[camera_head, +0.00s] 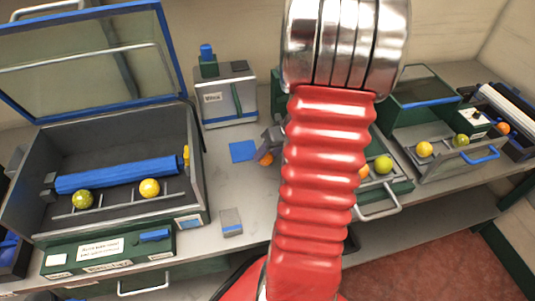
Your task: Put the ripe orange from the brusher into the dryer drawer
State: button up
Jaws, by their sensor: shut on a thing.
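My gripper (272,145) is partly hidden behind my red arm. It is shut on an orange fruit (265,159), held close to the counter beside a blue square. The likely brusher, an open grey box with a blue roller (118,175), is at the left. In it lie a yellow-green fruit (83,199) and a yellow fruit (149,188). Right of my arm is an open drawer (398,186) with a green fruit (383,164) and a partly hidden orange one. Farther right is another open drawer (452,165) with a blue handle. I cannot tell which is the dryer drawer.
The far-right drawer holds a yellow-orange fruit (424,149) and a greenish one (461,140). A grey-green box (225,97) stands at the back. A small grey block (231,222) sits near the front edge. The counter around the blue square (243,151) is mostly clear.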

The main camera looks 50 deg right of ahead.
jog(key=o, duration=0.9)
jog(key=shift+f, duration=0.1)
jog(key=v, duration=1.2)
